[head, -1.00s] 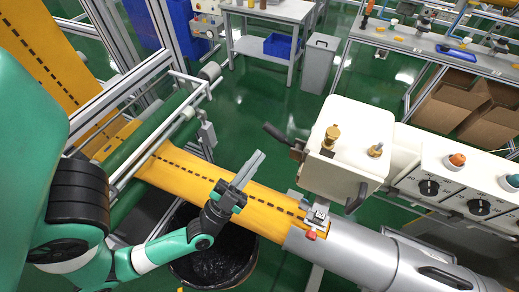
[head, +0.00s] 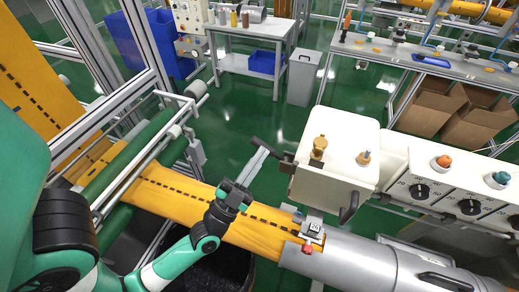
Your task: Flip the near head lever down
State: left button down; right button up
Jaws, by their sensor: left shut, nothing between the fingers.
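The white machine head (head: 335,172) stands over the yellow felt tube at the centre right. A black lever (head: 283,159) sticks out from its left side, pointing left and slightly up. A second black lever (head: 349,206) hangs at its near right corner. My left gripper (head: 264,150) is shut and empty, its long grey fingers pointing up and right. Its tips appear right by the free end of the left-side lever; I cannot tell whether they touch. My right gripper is not in view.
The yellow felt tube (head: 180,194) runs below my left gripper onto a grey metal cylinder (head: 345,262). A panel with dials (head: 440,190) is at the right. Open green floor lies behind the head.

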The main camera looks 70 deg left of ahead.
pick_arm(q)
jog(key=a+f+b, duration=0.1)
jog(key=w+a+f+b, duration=0.1)
jog(key=a+b, duration=0.1)
jog(key=shift+w+a, duration=0.1)
jog(key=shift+w, duration=0.05)
dwell(0.5)
